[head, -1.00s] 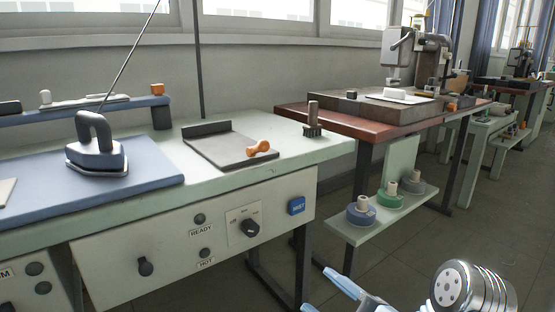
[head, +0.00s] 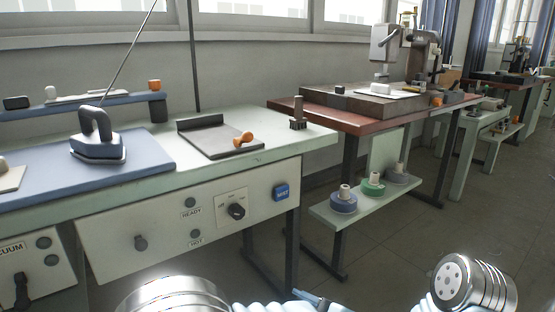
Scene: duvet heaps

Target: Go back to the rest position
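No duvet is in view. At the bottom edge of the head view, a metal arm part of mine shows at left and another at right. Between them lie pale blue, ribbed parts and a dark blue finger-like piece, which seems to belong to my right gripper (head: 318,300). Most of it is cut off by the frame, so whether it is open or holds anything cannot be told. I cannot make out my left gripper. Both arms are low, in front of the benches and apart from the things on them.
A pale green bench (head: 230,165) stands ahead at left, with a blue pad (head: 40,185), an iron (head: 97,145) and a dark tray (head: 205,143). A brown table (head: 350,122) stands behind to the right. A low shelf (head: 325,212) holds thread spools. Floor is clear at right.

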